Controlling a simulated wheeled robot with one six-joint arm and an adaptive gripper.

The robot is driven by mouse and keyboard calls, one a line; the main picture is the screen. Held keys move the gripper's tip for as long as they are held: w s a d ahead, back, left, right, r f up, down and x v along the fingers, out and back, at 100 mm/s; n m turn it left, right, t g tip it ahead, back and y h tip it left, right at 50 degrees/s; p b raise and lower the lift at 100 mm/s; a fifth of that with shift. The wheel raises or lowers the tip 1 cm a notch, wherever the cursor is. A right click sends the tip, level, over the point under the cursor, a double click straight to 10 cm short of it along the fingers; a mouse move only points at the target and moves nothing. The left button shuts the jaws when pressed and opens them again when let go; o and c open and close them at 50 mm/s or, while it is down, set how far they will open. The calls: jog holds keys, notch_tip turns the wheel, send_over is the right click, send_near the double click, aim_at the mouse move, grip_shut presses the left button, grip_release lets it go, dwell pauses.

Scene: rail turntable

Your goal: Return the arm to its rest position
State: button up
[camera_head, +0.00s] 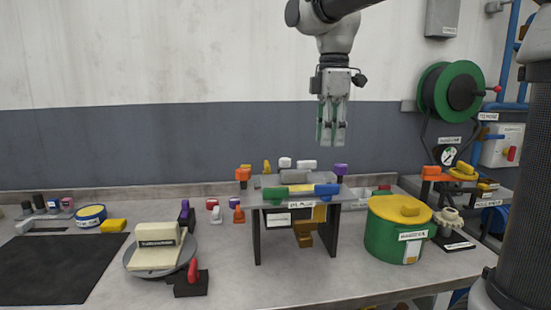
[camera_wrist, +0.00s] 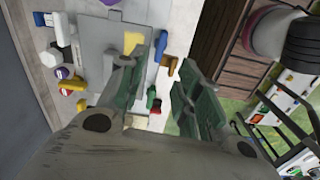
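My arm comes down from the top of the head view, and my gripper (camera_head: 332,143) hangs pointing down in the air, well above the workbench. Nothing is held in it. In the wrist view my gripper (camera_wrist: 172,70) shows two green-padded fingers standing apart, with background visible between them. The fingers touch nothing. Below it in the head view is a small raised grey stand (camera_head: 263,222) carrying green, yellow and blue pieces.
A green drum with a yellow lid (camera_head: 400,208) stands right of the stand. A round turntable (camera_head: 133,262) with a cream block is left, beside a black mat (camera_head: 55,265). A green hose reel (camera_head: 450,90) hangs on the wall at right. The air around my gripper is clear.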

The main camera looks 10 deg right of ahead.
jog(key=f+m, duration=0.2)
jog(key=m, duration=0.1)
jog(key=f+m, duration=0.1)
jog(key=shift+w+a+f+m+t, duration=0.1)
jog(key=shift+w+f+m+t, duration=0.15)
jog(key=shift+m+t, duration=0.05)
jog(key=s+d+f+m+t, duration=0.2)
jog(key=s+d+f+m, duration=0.2)
jog(key=s, duration=0.5)
jog(key=s+d+f+m+t, duration=0.1)
jog(key=s+d+f+m, duration=0.4)
jog(key=s+d+m, duration=0.3)
jog(key=s+d, duration=0.2)
jog(key=d, duration=0.1)
jog(key=shift+s+t, duration=0.2)
jog(key=shift+t, duration=0.2)
